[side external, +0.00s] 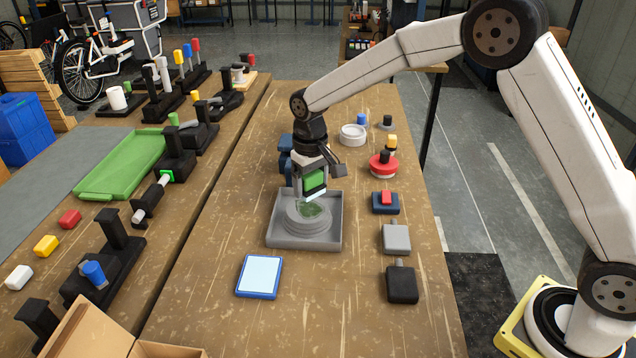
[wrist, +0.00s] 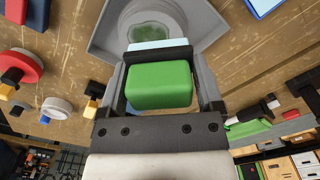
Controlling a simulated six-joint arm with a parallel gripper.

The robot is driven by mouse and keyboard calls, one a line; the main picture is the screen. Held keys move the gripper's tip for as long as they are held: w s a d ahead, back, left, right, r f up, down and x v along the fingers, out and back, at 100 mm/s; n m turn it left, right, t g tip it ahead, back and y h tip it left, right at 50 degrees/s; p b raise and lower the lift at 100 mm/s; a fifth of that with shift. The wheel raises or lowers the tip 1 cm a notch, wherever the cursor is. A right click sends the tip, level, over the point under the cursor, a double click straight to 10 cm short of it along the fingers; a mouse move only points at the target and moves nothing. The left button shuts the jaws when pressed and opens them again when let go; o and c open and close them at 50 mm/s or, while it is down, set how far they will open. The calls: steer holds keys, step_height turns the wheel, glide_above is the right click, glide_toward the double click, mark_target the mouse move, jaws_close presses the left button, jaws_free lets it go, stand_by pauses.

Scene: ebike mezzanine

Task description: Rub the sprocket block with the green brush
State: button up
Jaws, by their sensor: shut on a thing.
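The green brush (side external: 314,180) is held in my gripper (side external: 313,188), with a pale strip at its lower edge. In the wrist view the green brush (wrist: 160,85) sits between the two fingers of my gripper (wrist: 160,75). A grey round stepped block (side external: 308,222), apparently the sprocket block, sits in a square grey tray (side external: 277,236) right below the brush. A green patch shows on its top, also seen in the wrist view (wrist: 150,31). I cannot tell whether the brush touches the block.
A blue-framed pale pad (side external: 259,277) lies in front of the tray. Right of the tray stand a red round piece (side external: 383,165), a grey block (side external: 396,239) and a black block (side external: 402,284). A white ring (side external: 352,135) is behind. A green tray (side external: 125,165) lies on the left bench.

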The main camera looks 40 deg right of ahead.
steer(key=shift+w+a, duration=0.2)
steer(key=shift+w, duration=0.05)
